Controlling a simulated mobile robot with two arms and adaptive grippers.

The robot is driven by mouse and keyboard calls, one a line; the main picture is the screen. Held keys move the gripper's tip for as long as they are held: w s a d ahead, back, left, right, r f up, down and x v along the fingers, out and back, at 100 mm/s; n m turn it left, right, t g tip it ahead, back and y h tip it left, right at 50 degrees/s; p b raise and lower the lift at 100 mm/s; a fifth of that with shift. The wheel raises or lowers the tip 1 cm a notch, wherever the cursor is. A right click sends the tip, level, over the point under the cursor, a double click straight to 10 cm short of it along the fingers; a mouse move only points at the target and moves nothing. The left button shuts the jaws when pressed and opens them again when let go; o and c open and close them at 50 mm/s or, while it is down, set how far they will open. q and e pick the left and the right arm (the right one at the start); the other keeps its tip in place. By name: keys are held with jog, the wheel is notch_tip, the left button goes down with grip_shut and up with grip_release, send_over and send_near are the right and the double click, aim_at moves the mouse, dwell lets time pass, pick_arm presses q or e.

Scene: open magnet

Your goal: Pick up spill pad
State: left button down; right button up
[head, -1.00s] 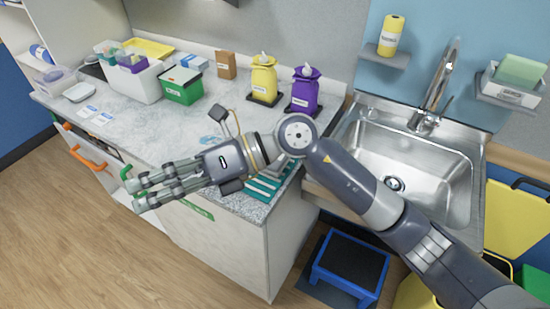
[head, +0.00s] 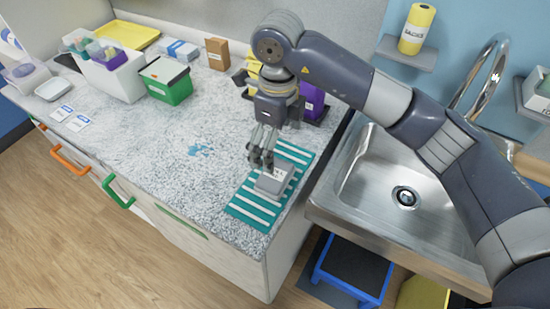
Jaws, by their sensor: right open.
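A small grey pad-like block with a white label, which looks like the spill pad (head: 272,182), lies on a teal-and-white striped mat (head: 246,210) at the counter's front right corner. I cannot read its label. My right gripper (head: 260,160) points down at the pad's far left edge, with its fingers open. The fingers overlap the pad's edge in the picture, and I cannot tell whether they touch it. My left gripper is out of view.
A blue spill mark (head: 200,151) is on the speckled counter (head: 140,140). A green box (head: 168,82) and a white bin (head: 118,78) stand at the back. A purple bottle (head: 312,100) is partly hidden behind my right arm. The sink (head: 405,165) is at the right.

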aim_at(275, 174)
jog(key=shift+s+f+p, duration=0.2)
jog(key=shift+s+f, duration=0.1)
jog(key=shift+f, duration=0.25)
jog(key=shift+s+f+p, duration=0.2)
jog(key=shift+s+f, duration=0.1)
jog(key=shift+f, duration=0.2)
notch_tip(275, 174, down, 3)
jog(key=shift+s+r+p, duration=0.15)
jog(key=shift+r+p, duration=0.05)
jog(key=shift+p, duration=0.1)
jog(key=shift+a+f+p, duration=0.1)
jog(key=shift+f+p, duration=0.2)
jog(key=shift+f, duration=0.05)
jog(key=f, duration=0.1)
jog(key=f+p, duration=0.1)
jog(key=f, duration=0.1)
jog(key=shift+w+a+f+p, duration=0.15)
jog(key=shift+w+f+p, duration=0.15)
jog(key=shift+p, duration=0.1)
jog(key=shift+f, duration=0.5)
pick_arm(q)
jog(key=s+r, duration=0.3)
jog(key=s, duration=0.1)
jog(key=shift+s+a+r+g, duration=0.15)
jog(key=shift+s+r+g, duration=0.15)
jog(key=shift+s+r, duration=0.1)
pick_arm(e)
jog(key=c, duration=1)
